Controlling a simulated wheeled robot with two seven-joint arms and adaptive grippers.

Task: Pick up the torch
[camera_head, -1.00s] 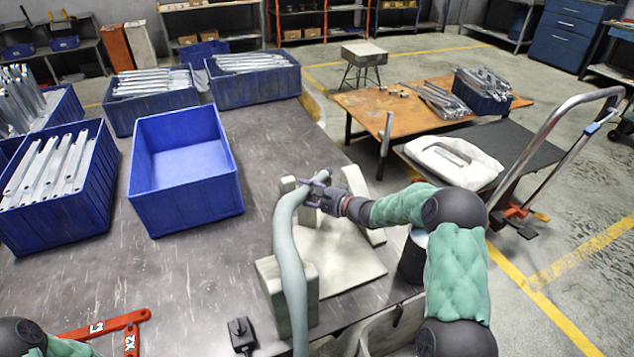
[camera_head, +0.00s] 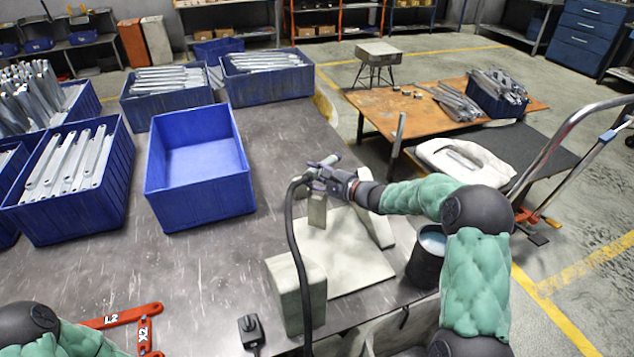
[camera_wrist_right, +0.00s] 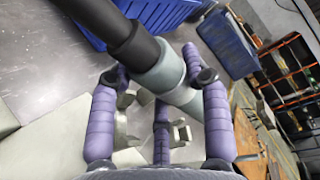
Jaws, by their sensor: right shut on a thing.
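The torch (camera_head: 329,162) is a grey-green tube with a dark end and a black cable (camera_head: 293,240) hanging from it. My right gripper (camera_head: 322,178) is shut on the torch, above the pale fixture (camera_head: 340,250) on the workbench. In the right wrist view the torch (camera_wrist_right: 168,76) lies slantwise between the purple fingers of my right gripper (camera_wrist_right: 160,98). I cannot tell whether the torch touches the fixture's post (camera_head: 317,212). My left arm shows at the bottom left, its gripper out of view.
An empty blue bin (camera_head: 200,205) stands left of the fixture. Other blue bins (camera_head: 70,215) hold galvanized brackets. Red angle pieces (camera_head: 122,317) and a small black box (camera_head: 250,328) lie near the front. A dark pot (camera_head: 426,265) stands by my right arm. The bench's middle is clear.

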